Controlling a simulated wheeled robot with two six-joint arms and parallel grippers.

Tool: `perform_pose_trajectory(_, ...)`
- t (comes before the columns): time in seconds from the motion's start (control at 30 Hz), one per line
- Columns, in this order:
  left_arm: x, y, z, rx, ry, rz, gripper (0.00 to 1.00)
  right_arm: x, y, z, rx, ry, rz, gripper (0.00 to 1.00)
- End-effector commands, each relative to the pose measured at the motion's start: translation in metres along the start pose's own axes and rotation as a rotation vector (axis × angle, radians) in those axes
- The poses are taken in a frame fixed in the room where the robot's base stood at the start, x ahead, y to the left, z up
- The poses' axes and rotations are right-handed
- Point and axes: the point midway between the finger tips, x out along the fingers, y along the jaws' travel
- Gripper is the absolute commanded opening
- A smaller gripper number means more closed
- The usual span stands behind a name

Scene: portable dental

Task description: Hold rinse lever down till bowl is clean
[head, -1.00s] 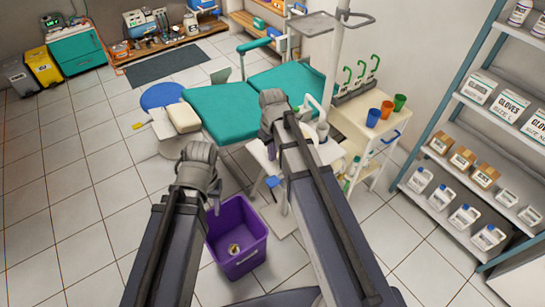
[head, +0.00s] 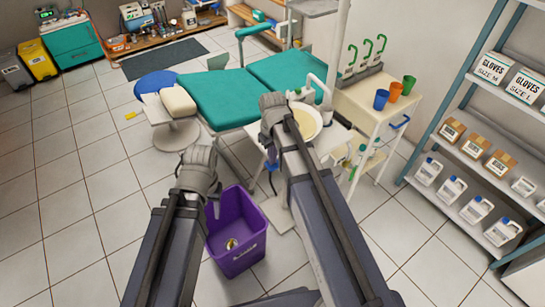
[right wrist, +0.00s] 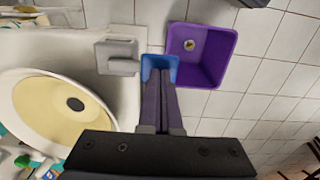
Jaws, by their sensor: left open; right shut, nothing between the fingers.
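The rinse bowl (head: 312,120) is round with a white rim, beside the teal chair and partly hidden by my right arm. In the right wrist view the bowl (right wrist: 40,110) is at the left, with a yellowish film inside around a dark drain. A blue paddle (right wrist: 158,62), which looks like the rinse lever, is beside a grey block (right wrist: 117,56). My right gripper (right wrist: 160,74) is shut and empty, its fingertips overlapping the paddle's near side; contact cannot be told. My left gripper (head: 213,207) is open, over the purple bin's left edge, its fingers mostly hidden.
The purple bin (head: 240,255) stands on the floor with a small yellowish item inside. A white cart (head: 362,110) with coloured cups is right of the bowl. A supply shelf (head: 470,155) stands at the far right. Tiled floor (head: 70,200) at the left is clear.

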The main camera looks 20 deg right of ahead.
Motion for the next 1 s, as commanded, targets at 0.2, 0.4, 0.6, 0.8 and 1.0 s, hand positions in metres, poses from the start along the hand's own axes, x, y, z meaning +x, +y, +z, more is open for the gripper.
perform_pose_trajectory(0.2,0.001,0.000,0.000,0.000,0.000,0.000,0.46,0.001,0.000,0.000,0.000,0.000,0.000,0.00)
perform_pose_trajectory(0.4,0.004,0.000,0.000,0.000,0.000,0.000,0.46,0.004,-0.002,0.000,-0.002,-0.001,0.018,0.00)
perform_pose_trajectory(0.6,0.023,0.002,-0.001,0.000,0.000,0.000,0.46,0.019,-0.010,0.001,-0.006,-0.001,0.182,0.00)
perform_pose_trajectory(0.8,0.030,0.003,-0.002,0.000,0.000,0.000,0.46,0.022,-0.012,0.000,0.000,0.000,0.265,0.00)
perform_pose_trajectory(1.0,0.029,0.003,-0.002,0.000,0.000,0.000,0.46,0.022,-0.011,0.000,0.000,0.000,0.264,0.00)
